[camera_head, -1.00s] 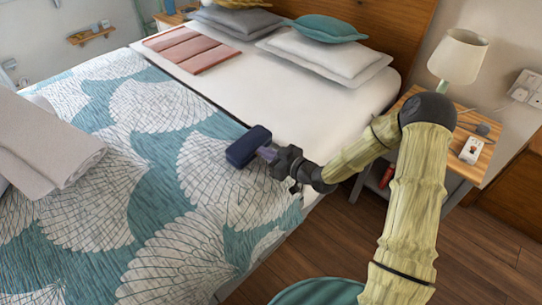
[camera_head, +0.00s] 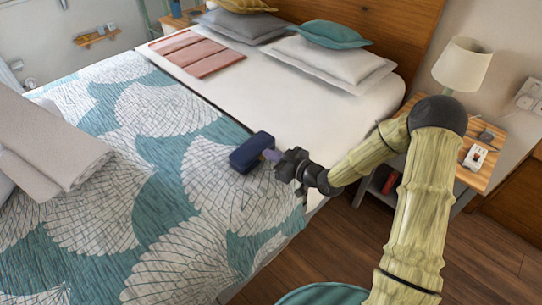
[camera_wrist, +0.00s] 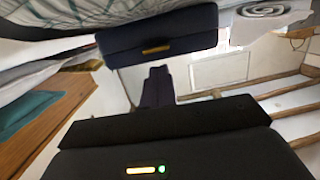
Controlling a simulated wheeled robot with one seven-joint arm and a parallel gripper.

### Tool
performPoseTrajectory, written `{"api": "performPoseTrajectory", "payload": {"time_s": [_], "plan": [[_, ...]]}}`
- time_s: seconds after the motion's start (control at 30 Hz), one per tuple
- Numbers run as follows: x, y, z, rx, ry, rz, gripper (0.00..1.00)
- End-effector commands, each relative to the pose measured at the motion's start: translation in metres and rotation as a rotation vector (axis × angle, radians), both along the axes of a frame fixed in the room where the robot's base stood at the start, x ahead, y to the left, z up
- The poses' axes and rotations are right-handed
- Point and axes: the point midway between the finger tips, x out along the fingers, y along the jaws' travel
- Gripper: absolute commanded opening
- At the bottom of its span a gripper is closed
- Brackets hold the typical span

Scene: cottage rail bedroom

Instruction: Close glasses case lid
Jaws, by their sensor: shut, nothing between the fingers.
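The navy glasses case (camera_head: 252,152) lies on the patterned bedspread, close to the bed's right side. Its lid looks down or nearly down in the head view; I cannot tell whether it is fully shut. In the wrist view the case (camera_wrist: 175,30) shows at the top, with a small gold clasp (camera_wrist: 157,49) on its front. My gripper (camera_head: 272,155) is just right of the case, with its fingertips pointing at it. The fingers, dark in the wrist view (camera_wrist: 157,72), are together and empty. Whether they touch the case is unclear.
A folded beige blanket (camera_head: 50,140) lies on the left of the bed. Pillows (camera_head: 330,62) and a folded pink cloth (camera_head: 198,54) lie toward the headboard. A nightstand (camera_head: 490,165) with a lamp (camera_head: 462,65) stands at right. The bedspread around the case is clear.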

Motion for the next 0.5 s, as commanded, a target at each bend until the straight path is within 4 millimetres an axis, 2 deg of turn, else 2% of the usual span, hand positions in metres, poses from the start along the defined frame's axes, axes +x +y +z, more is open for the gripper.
{"api": "performPoseTrajectory", "payload": {"time_s": [0.03,0.07,0.17,0.5], "plan": [[-0.001,0.001,0.017,0.002,-0.006,0.004,0.00],[-0.001,0.002,0.022,0.003,-0.008,0.005,0.00],[-0.011,-0.013,0.010,0.004,-0.002,0.004,0.00],[-0.047,-0.061,-0.011,0.006,-0.007,0.006,0.00]]}}
